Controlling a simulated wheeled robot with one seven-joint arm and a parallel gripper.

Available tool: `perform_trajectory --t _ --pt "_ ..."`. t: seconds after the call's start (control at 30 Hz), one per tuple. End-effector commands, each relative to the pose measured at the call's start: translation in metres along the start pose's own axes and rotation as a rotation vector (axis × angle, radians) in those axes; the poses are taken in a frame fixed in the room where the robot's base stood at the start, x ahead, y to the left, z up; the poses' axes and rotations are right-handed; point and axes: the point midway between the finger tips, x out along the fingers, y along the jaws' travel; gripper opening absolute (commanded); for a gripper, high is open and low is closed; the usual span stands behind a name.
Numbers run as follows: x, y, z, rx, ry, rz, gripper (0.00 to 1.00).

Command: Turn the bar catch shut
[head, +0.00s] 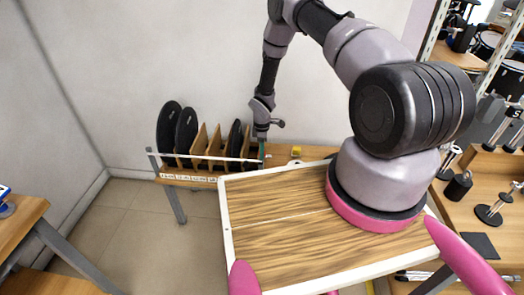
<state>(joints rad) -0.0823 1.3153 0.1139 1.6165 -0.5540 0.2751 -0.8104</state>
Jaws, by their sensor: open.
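A thin white bar (205,157) runs across the front of a wooden rack of dark pads and reaches to near my gripper. I cannot make out for certain which part is the bar catch. My gripper (261,137) points down at the right end of the rack, and its jaws are open. A small green piece (261,150) shows just below the fingertips; whether they touch it I cannot tell. The gripper's details are too small to see clearly.
Several round black pads (169,125) stand upright between wooden dividers (199,140) on a wooden bench (320,152). A small yellow block (296,151) lies right of my gripper. My wood-topped base fills the foreground. A bench with dark metal stands (490,214) is at right.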

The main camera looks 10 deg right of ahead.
Motion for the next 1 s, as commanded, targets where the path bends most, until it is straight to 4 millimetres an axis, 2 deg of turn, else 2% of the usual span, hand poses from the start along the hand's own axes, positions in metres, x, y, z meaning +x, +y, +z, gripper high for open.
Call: perform_trajectory --t 0.13,0.17,0.2,0.27,0.3,0.67,1.0 --pt "-0.0003 0.0001 -0.0001 0.0 0.0 0.0 0.45" --pt "-0.0003 0.0001 -0.0001 0.0 0.0 0.0 0.41" --pt "-0.0004 0.0001 0.0 0.0 0.0 0.0 0.26" --pt "-0.0004 0.0001 -0.0001 0.0 0.0 0.0 0.03" --pt "-0.0005 0.0001 -0.0001 0.0 0.0 0.0 0.0" --pt "-0.0007 0.0001 0.0 0.028 0.0 0.0 0.0" --pt "-0.0009 -0.0009 -0.0005 0.234 -0.001 0.0 0.0"
